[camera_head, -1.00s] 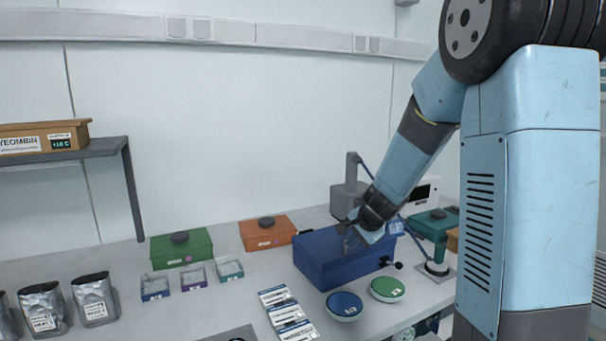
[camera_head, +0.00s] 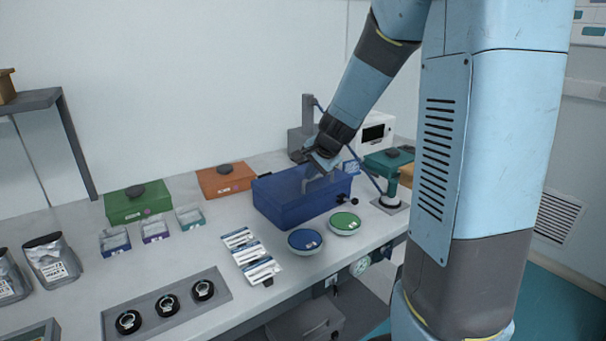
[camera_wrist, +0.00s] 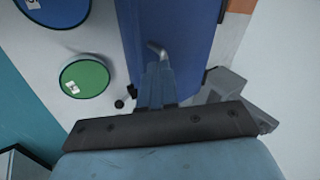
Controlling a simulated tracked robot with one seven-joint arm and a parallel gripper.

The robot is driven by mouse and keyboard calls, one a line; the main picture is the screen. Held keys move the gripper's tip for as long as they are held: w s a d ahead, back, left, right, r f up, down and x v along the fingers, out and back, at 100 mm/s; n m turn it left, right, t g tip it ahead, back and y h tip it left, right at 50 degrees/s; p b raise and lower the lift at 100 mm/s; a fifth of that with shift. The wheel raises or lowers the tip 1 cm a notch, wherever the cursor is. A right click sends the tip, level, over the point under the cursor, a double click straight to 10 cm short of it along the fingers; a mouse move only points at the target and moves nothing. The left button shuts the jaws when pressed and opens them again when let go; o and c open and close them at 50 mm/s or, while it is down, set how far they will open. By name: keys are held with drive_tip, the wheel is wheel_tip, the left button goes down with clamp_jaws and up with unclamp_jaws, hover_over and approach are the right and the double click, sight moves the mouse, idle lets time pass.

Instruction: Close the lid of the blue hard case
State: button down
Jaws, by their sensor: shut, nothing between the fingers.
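The blue hard case (camera_head: 290,205) stands on the bench in the head view. Its top looks flat, with the lid lying down over the box; whether it is fully seated I cannot tell. My gripper (camera_head: 310,180) is over the case's top, pointing down, with its fingers shut and empty. In the wrist view the case (camera_wrist: 185,30) fills the upper middle as a blue surface, and my gripper (camera_wrist: 157,58) reaches over it with the fingertips at or just above the lid. Whether they touch I cannot tell.
Round blue (camera_head: 305,240) and green (camera_head: 344,222) lidded dishes stand in front of the case. An orange box (camera_head: 226,182) and a green box (camera_head: 137,206) are to the left. A grey device (camera_head: 300,140) stands behind, and a teal device (camera_head: 388,163) stands right.

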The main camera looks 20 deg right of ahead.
drive_tip(key=s+d+r, duration=0.2)
drive_tip(key=s+d, duration=0.1)
drive_tip(key=s, duration=0.6)
drive_tip(key=s+a+r+n, duration=0.1)
drive_tip(key=s+r+n, duration=0.2)
drive_tip(key=s, duration=0.4)
drive_tip(key=s+a+r+n+h, duration=0.1)
drive_tip(key=s+a+r+n, duration=0.1)
drive_tip(key=s+n, duration=0.3)
drive_tip(key=s+a+r+n+g, duration=0.1)
drive_tip(key=s+r+n, duration=0.2)
drive_tip(key=s, duration=0.6)
drive_tip(key=shift+a+r+n+h, duration=0.15)
drive_tip(key=shift+r+n+h, duration=0.25)
drive_tip(key=shift+r, duration=0.5)
drive_tip(key=shift+s, duration=0.15)
